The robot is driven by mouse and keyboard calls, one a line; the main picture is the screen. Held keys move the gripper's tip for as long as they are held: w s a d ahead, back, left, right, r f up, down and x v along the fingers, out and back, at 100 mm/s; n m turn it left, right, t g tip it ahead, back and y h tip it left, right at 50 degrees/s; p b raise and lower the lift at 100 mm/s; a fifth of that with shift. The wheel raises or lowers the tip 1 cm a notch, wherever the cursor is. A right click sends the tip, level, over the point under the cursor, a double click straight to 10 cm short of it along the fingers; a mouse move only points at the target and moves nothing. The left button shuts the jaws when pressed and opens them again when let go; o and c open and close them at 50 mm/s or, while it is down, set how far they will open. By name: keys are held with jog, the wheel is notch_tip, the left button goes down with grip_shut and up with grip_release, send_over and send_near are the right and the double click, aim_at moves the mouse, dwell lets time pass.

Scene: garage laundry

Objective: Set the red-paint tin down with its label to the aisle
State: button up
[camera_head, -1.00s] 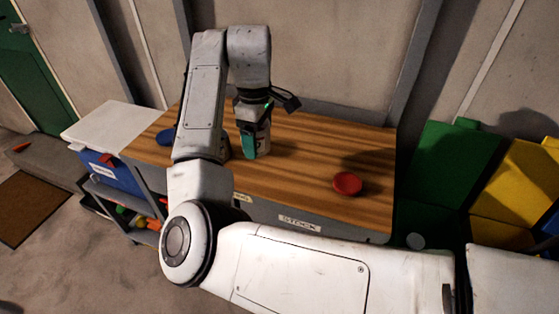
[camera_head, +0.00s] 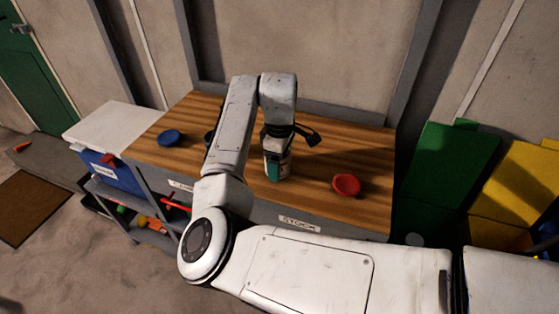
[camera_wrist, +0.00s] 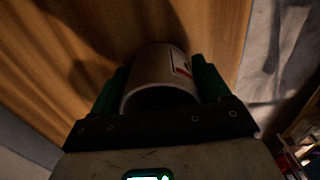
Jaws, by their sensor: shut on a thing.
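The tin (camera_wrist: 150,62) is pale, with a dark open-looking near end and a label patch with red (camera_wrist: 182,64) on its right side in the wrist view, towards the bench edge. My gripper (camera_wrist: 158,85) is shut on it, one dark green finger on each side. In the head view, my gripper (camera_head: 277,160) points down over the wooden bench (camera_head: 315,150), between its middle and its front edge. The tin (camera_head: 285,167) shows there beside a teal finger, roughly upright. I cannot tell whether its base touches the bench.
A red disc (camera_head: 346,185) lies right of the tin; a blue disc (camera_head: 170,138) lies far left. A dark thing (camera_head: 209,138) is mostly hidden behind my arm.

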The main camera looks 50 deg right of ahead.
jog(key=shift+f, duration=0.1)
jog(key=o, duration=1.1)
notch_tip(320, 180, up, 12)
jog(key=shift+r, duration=0.15)
